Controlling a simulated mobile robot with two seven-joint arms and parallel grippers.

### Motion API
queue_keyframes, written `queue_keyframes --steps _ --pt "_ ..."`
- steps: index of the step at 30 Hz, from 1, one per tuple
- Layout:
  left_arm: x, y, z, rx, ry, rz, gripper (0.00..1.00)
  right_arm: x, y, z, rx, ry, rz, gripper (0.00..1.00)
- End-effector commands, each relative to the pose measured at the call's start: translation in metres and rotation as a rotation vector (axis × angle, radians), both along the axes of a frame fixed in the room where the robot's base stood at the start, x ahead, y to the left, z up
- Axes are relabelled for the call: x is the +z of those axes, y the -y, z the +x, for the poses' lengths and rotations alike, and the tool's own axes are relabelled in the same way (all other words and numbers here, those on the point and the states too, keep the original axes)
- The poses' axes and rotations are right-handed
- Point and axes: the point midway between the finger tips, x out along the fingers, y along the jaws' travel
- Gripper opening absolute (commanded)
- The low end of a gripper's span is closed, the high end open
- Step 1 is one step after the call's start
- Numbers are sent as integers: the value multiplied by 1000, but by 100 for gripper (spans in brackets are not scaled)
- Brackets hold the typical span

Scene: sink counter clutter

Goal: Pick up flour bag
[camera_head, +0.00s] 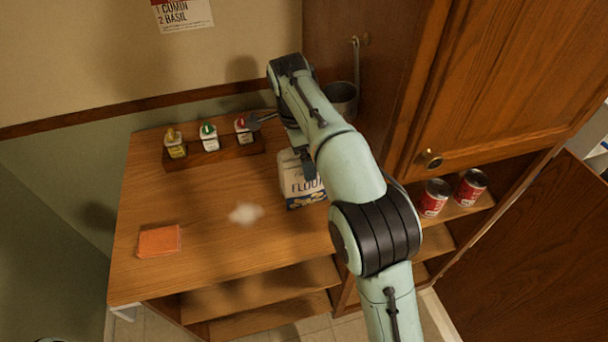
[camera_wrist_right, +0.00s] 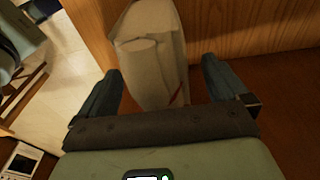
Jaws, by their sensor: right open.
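The flour bag (camera_head: 292,183), white with a blue and yellow lower band, stands upright on the wooden counter. My right arm partly hides it in the head view. My right gripper (camera_head: 283,146) is open at the bag's upper part, one finger over its face and the other off to its left. In the right wrist view the pale bag (camera_wrist_right: 150,62) shows between the two spread fingers of the gripper (camera_wrist_right: 160,70). I cannot tell whether either finger touches it. My left gripper is not in view.
A spice rack (camera_head: 215,152) with three small jars stands at the back, left of the bag. A white spill (camera_head: 245,214) and an orange cloth (camera_head: 159,241) lie on the counter. A metal pot (camera_head: 343,98) is behind my arm. Red cans (camera_head: 434,198) stand on the right shelf.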

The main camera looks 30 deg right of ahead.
Motion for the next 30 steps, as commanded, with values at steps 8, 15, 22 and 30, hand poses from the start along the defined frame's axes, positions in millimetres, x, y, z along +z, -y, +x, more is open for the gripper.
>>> queue_keyframes --steps 8,15,22,30 --pt "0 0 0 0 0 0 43 -2 0 0 0 -1 0 100" --pt "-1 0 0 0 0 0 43 -5 0 0 0 -1 0 100" --pt "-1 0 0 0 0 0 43 -5 0 0 0 0 0 100" --pt "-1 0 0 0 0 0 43 -5 0 0 0 0 0 15"
